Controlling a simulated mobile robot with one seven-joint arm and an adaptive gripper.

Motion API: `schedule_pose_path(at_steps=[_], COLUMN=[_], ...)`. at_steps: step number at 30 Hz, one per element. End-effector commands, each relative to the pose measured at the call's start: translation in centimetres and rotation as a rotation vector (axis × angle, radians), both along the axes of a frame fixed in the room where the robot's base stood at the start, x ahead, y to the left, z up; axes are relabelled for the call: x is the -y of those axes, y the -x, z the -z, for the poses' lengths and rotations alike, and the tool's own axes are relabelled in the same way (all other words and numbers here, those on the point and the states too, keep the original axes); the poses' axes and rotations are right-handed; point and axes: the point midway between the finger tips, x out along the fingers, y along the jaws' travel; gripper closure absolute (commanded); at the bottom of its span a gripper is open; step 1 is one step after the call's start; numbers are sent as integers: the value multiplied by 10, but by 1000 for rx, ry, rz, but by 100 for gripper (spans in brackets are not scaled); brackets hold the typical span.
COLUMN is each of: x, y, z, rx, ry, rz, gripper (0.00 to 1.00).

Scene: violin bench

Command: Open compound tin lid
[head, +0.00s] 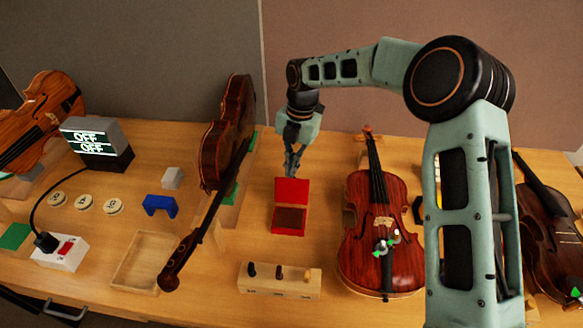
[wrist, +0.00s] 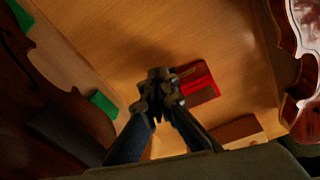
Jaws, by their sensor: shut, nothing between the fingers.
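The red compound tin (head: 274,222) sits on the bench left of the middle violin, and a dark brown filling shows inside it. Its red lid (head: 292,191) stands raised at the tin's back edge, so the tin is open. My gripper (head: 290,174) is shut and empty, pointing down just behind and above the lid's top edge; I cannot tell whether it touches the lid. In the wrist view, the shut fingertips (wrist: 160,75) are left of the red lid (wrist: 197,79), partly over the tin's side.
A violin (head: 375,230) lies right of the tin. Another violin (head: 228,140) leans at its left, its neck slanting toward the front. A wooden block with pegs (head: 280,285) stands in front. An empty wooden tray (head: 143,260) lies front left. Bare bench surrounds the tin.

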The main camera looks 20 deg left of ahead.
Motion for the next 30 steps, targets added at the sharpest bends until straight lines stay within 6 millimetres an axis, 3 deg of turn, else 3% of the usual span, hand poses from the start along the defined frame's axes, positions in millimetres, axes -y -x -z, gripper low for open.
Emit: schedule_pose_path(at_steps=[2,17,23,30], x=[3,1,3,8], y=[3,1,-2,-7], z=[6,-17,-47,-97], rx=[-10,-5,-3,-4], ry=[8,3,1,2], rz=[-2,0,0,0], gripper=[100,100,100,100])
